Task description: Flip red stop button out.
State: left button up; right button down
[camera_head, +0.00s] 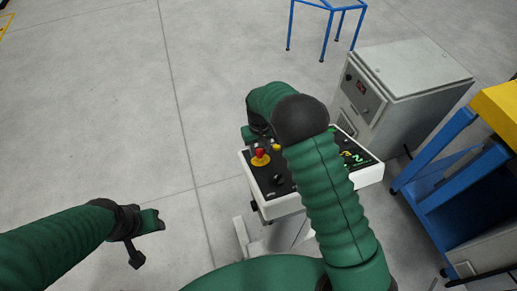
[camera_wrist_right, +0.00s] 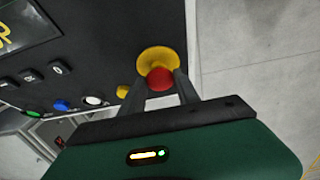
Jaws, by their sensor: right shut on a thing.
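The red stop button (camera_head: 260,152) sits on a round yellow base (camera_head: 260,161) at the left part of the black-topped control panel (camera_head: 276,190). In the right wrist view the red button (camera_wrist_right: 160,78) lies between the two grey fingers of my right gripper (camera_wrist_right: 160,88), with the yellow base (camera_wrist_right: 157,58) just beyond it. My right gripper is shut on the red button; in the head view its arm hides part of the panel. My left gripper (camera_head: 150,222) hangs over bare floor at the lower left, away from the panel; its finger gap is not clear.
The panel also carries a smaller yellow button (camera_wrist_right: 123,91), a blue button (camera_wrist_right: 60,105), a white button (camera_wrist_right: 93,100) and dark switches. A grey cabinet (camera_head: 405,75) stands behind the panel, and a blue and yellow workbench (camera_head: 440,160) stands to the right. Floor at the left is clear.

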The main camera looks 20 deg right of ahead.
jog(key=shift+w+a+r, duration=0.15)
jog(key=shift+a, duration=0.1)
jog(key=shift+w+r+b, duration=0.2)
jog(key=shift+r+b, duration=0.1)
jog(key=shift+w+d+r, duration=0.1)
jog(key=shift+d+r, duration=0.15)
jog(key=shift+d, duration=0.2)
jog(key=c, duration=0.9)
grip_release()
jog(key=shift+a, duration=0.1)
pick_arm(q)
jog(key=shift+w+f, duration=0.15)
jog(key=shift+f, duration=0.05)
pick_arm(e)
jog(key=shift+a, duration=0.2)
pick_arm(q)
jog(key=shift+f, duration=0.15)
